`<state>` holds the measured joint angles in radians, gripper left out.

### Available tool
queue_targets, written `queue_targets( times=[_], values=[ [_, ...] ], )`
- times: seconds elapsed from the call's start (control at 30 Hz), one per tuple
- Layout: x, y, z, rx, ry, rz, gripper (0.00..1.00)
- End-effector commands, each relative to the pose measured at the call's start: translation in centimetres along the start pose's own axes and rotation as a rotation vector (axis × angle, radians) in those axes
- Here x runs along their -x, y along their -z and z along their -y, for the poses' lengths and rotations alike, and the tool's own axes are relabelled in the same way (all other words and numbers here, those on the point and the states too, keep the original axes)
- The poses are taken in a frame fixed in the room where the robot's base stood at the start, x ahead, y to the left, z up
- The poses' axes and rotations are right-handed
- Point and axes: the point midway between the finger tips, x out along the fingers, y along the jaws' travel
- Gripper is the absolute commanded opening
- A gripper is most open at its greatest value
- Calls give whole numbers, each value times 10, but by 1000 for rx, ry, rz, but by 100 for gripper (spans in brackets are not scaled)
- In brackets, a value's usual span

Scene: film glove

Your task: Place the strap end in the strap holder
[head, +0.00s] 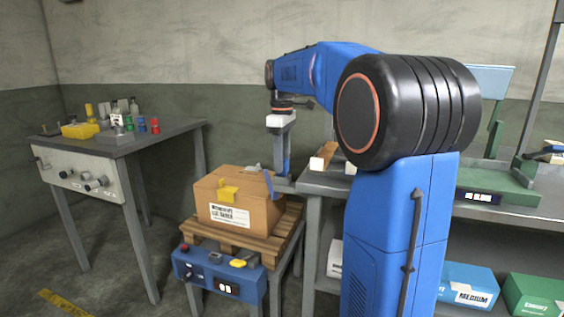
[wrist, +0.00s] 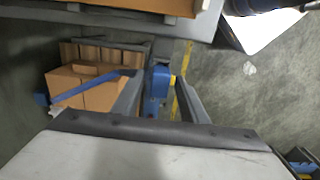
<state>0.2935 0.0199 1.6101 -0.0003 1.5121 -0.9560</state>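A cardboard box (head: 238,200) sits on a wooden pallet, with a yellow holder-like piece (head: 228,191) on its front upper edge. A blue strap (head: 269,184) stands out at the box's right side. In the wrist view the blue strap (wrist: 92,86) runs slantwise over the box (wrist: 85,90), its upper end near my left finger. My gripper (head: 282,172) points down at the box's right rear side. In the wrist view my gripper (wrist: 160,78) is open, its fingers apart, with nothing clearly held. Whether the strap touches a finger cannot be told.
A blue control panel (head: 218,273) with buttons is in front of the pallet (head: 245,240). A grey workbench (head: 325,184) stands close right of my gripper. A second table (head: 160,135) with small parts is at the left.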

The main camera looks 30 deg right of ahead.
Motion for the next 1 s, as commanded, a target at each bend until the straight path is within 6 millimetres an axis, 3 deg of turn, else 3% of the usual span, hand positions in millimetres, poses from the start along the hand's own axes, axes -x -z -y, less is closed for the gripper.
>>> queue_targets(
  times=[0.6,1.0],
  values=[
    [102,0,0,0,-2,-1,39],
    [118,0,0,0,0,0,39]
  ],
)
